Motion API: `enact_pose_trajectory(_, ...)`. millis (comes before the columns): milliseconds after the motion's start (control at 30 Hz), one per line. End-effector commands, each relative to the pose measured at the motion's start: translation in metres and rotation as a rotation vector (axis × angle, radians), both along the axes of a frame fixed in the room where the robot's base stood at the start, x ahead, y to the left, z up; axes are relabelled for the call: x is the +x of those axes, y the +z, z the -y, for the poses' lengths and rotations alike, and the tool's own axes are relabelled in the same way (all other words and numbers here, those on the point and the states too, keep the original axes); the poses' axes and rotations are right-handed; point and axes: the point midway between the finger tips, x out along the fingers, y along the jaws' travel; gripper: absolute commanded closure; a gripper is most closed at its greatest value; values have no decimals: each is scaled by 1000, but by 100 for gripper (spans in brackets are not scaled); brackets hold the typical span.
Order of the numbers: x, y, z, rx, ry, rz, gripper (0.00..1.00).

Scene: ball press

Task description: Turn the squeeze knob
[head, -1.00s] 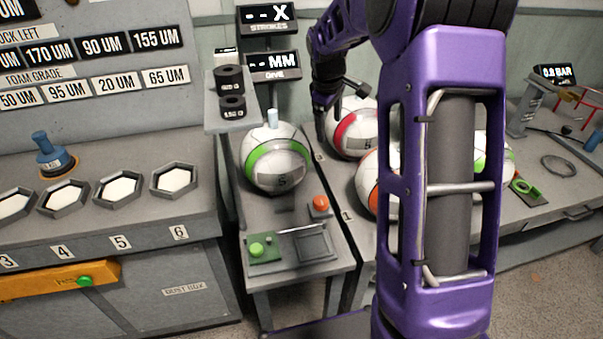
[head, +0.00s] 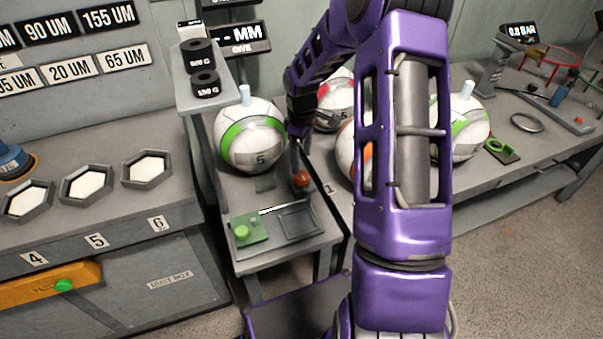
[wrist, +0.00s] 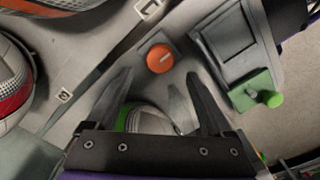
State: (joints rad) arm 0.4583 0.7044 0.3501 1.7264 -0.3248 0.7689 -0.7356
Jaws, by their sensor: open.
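The squeeze knob, an orange-red round knob (head: 301,180) with a pale line across its top, sits on the small grey stand (head: 275,194) in front of the green-banded ball (head: 250,150). In the wrist view the knob (wrist: 160,58) lies just beyond and between my fingertips, apart from both. My gripper (wrist: 158,78) is open and empty. In the head view my gripper (head: 297,160) hangs just above the knob; its fingers are small there and partly cover it.
A green block with a green button (head: 242,232) and a dark square tray (head: 299,222) lie at the stand's front. A shelf with black weights (head: 205,84) rises to the left. More balls stand on the right bench, including a green-banded one (head: 462,130).

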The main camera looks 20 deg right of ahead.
Motion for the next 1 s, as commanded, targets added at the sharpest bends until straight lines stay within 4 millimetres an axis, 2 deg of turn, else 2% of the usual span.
enact_pose_trajectory(33,-1,-14,-1,2,1,-4,15)
enact_pose_trajectory(100,-1,-26,0,1,0,-4,15)
enact_pose_trajectory(300,0,-53,0,1,0,-1,15)
enact_pose_trajectory(500,0,-62,0,0,0,0,15)
enact_pose_trajectory(733,0,-62,0,-1,-1,1,15)
enact_pose_trajectory(1000,0,-61,0,-1,-1,1,63)
